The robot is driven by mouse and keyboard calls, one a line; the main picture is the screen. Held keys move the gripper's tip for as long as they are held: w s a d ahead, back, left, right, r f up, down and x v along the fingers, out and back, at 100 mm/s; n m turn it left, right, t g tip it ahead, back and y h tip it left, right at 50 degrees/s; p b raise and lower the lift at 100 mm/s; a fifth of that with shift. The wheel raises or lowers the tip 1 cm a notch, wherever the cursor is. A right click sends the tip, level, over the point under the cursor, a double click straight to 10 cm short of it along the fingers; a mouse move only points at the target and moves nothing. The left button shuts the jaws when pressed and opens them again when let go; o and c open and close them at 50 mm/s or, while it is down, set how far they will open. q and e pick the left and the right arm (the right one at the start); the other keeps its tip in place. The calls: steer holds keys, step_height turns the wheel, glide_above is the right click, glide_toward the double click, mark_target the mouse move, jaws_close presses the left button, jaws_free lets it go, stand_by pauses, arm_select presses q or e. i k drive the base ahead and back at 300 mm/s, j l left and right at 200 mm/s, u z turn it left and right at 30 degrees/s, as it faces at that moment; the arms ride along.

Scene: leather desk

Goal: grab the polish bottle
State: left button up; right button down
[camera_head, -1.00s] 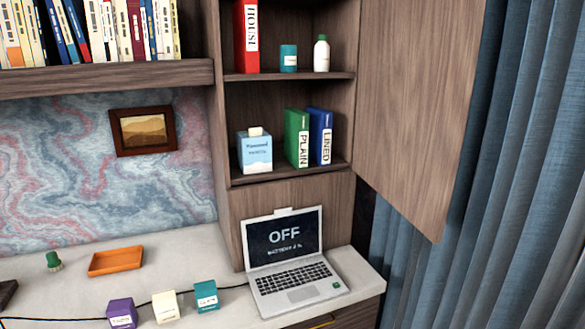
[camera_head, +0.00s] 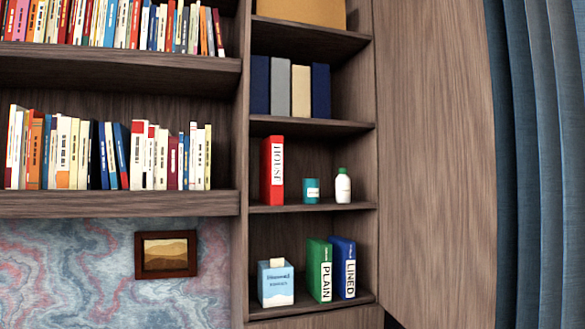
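A white bottle with a green cap (camera_head: 343,187) stands upright on a cabinet shelf, at the right end of the row; it looks like the polish bottle, though no label can be read. A small teal can or jar (camera_head: 312,190) stands just left of it, apart from it. Neither of my grippers shows in the head view.
The cabinet door (camera_head: 436,160) stands open on the right, beside a blue curtain (camera_head: 540,150). The shelf below holds a tissue box (camera_head: 275,284), a green PLAIN binder (camera_head: 319,270) and a blue LINED binder (camera_head: 343,267). Bookshelves (camera_head: 120,204) fill the left.

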mark_target(342, 183)
steer(key=i+j+z, duration=0.3)
steer(key=i, duration=0.3)
steer(key=i+j+z, duration=0.25)
steer(key=i+j, duration=0.25)
steer(key=i+l, duration=0.05)
steer(key=i, duration=0.05)
